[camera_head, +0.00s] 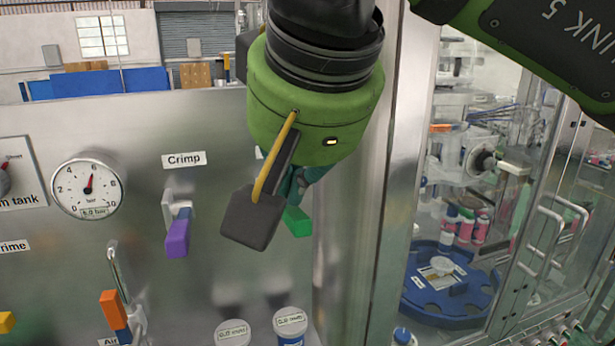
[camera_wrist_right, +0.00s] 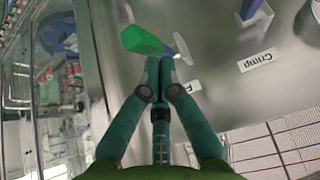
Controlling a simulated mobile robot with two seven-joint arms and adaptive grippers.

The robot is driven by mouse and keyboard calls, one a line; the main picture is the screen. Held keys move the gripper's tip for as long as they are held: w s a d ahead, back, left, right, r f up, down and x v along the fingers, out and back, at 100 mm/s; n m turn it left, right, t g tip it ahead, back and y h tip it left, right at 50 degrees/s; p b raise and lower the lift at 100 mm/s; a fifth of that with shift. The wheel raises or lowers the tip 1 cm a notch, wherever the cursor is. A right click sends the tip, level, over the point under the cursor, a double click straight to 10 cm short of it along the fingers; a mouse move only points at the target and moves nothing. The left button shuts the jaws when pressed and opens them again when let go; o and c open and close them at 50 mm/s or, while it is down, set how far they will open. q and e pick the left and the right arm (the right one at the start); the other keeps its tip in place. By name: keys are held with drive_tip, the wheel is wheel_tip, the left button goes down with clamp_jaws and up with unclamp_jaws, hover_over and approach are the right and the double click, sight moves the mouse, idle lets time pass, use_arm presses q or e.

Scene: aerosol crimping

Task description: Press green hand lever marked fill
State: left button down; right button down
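The green hand lever (camera_head: 298,221) is on the steel panel, partly hidden behind my right gripper in the head view. In the right wrist view the green lever (camera_wrist_right: 143,41) lies just beyond the fingertips, its metal bracket to the right. A label starting with "F" (camera_wrist_right: 192,87) shows beside the fingers, partly covered. My right gripper (camera_wrist_right: 159,62) has its teal fingertips together with nothing visible between them. In the head view the right gripper (camera_head: 297,183) points down in front of the lever; I cannot tell whether it touches it. My left gripper is not in view.
The purple lever (camera_head: 178,234) under the Crimp label (camera_head: 184,159) is left of the green one. An orange lever (camera_head: 112,309) and a pressure gauge (camera_head: 88,187) are further left. A metal post (camera_head: 370,180) and glass-doored machine with a blue round tray (camera_head: 450,310) stand right.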

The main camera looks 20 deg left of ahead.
drive_tip(key=shift+s+d+f+t+b, duration=0.1)
drive_tip(key=shift+f+t+b, duration=0.25)
drive_tip(key=shift+b, duration=0.6)
drive_tip(key=shift+y+b, duration=0.35)
drive_tip(key=shift+y, duration=0.05)
drive_tip(key=shift+s+d+f+t+y+b, duration=0.15)
drive_tip(key=shift+s+f+t+y+b, duration=0.2)
drive_tip(key=shift+t+b, duration=0.7)
drive_tip(key=f+b, duration=0.1)
drive_tip(key=b, duration=0.2)
drive_tip(key=f+t+y+b, duration=0.1)
drive_tip(key=f+b, duration=0.1)
drive_tip(key=b, duration=0.2)
drive_tip(key=f+t+y+b, duration=0.1)
drive_tip(key=f+b, duration=0.1)
drive_tip(key=b, duration=0.1)
drive_tip(key=shift+s+d+f+b, duration=0.15)
drive_tip(key=shift+s+d+b, duration=0.2)
drive_tip(key=shift+s, duration=0.05)
drive_tip(key=shift+f, duration=0.1)
drive_tip(key=shift+s, duration=0.1)
